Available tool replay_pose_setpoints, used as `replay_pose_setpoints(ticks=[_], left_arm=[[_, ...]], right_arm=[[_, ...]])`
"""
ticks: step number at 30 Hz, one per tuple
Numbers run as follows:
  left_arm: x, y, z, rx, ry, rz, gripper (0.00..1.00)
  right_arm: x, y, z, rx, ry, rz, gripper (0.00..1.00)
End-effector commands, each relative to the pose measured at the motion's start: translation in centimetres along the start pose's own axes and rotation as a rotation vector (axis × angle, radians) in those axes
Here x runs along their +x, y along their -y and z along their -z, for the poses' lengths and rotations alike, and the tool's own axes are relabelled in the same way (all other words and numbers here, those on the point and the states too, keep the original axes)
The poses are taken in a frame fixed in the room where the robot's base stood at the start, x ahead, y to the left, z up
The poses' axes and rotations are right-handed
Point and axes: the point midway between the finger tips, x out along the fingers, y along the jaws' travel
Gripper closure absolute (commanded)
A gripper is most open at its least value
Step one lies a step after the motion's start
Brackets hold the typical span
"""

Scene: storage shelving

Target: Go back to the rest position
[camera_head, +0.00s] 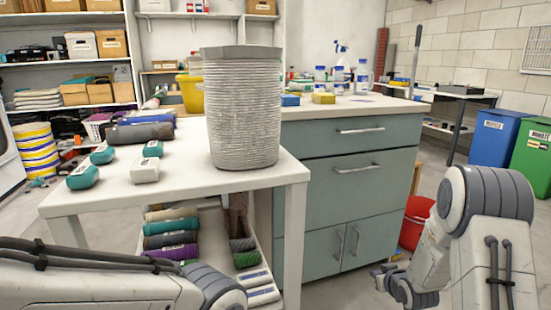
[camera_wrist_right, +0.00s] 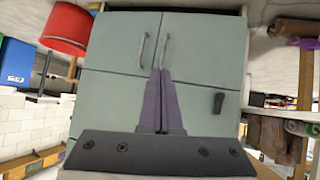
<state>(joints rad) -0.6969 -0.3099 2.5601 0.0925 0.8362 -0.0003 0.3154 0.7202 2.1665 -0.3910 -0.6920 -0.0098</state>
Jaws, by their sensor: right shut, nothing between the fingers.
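My right gripper (camera_head: 388,279) hangs low at the right in the head view, in front of the grey-green cabinet (camera_head: 335,200) and beside the red bucket (camera_head: 414,226). In the right wrist view its two dark fingers (camera_wrist_right: 161,80) lie together with nothing between them, with the cabinet doors (camera_wrist_right: 110,60) behind. My left arm crosses the lower left of the head view, and its gripper is out of the picture.
A white table (camera_head: 110,190) carries a tall ribbed grey bin (camera_head: 243,110) and several small packages. Rolled cloths lie on a shelf below. Blue (camera_head: 495,138) and green (camera_head: 533,155) bins stand at the right. Open floor lies between the cabinet and these bins.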

Motion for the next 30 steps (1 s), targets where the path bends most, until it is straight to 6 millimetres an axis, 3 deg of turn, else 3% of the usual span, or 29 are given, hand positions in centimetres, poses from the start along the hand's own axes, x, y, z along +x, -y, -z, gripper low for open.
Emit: replay_pose_setpoints(ticks=[1, 5, 15, 16, 19, 24, 30], left_arm=[[0.0, 0.0, 0.0, 0.0, 0.0, 0.0, 0.5], [0.0, 0.0, 0.0, 0.0, 0.0, 0.0, 0.5], [0.0, 0.0, 0.0, 0.0, 0.0, 0.0, 0.5], [-1.7, -0.1, 0.1, 0.0, 0.001, 0.0, 0.5], [-3.8, -0.3, 0.2, 0.0, -0.001, 0.0, 0.5], [-6.4, -0.5, 0.4, 0.0, -0.001, 0.0, 0.5], [-9.0, -0.7, 0.5, 0.0, 0.0, 0.0, 0.5]], right_arm=[[-2.2, 1.4, 0.6, 0.0, 0.068, -0.006, 1.0], [-8.1, 4.5, -0.7, 0.03, 0.271, -0.013, 1.0], [-24.1, 12.3, -7.4, 0.116, 0.705, 0.059, 1.0], [-25.4, 13.5, -5.5, 0.074, 0.707, 0.088, 1.0], [-28.7, 16.8, -3.6, -0.03, 0.732, 0.165, 1.0], [-34.2, 20.8, -1.9, -0.179, 0.774, 0.271, 1.0], [-40.2, 23.6, -0.8, -0.333, 0.812, 0.372, 1.0]])
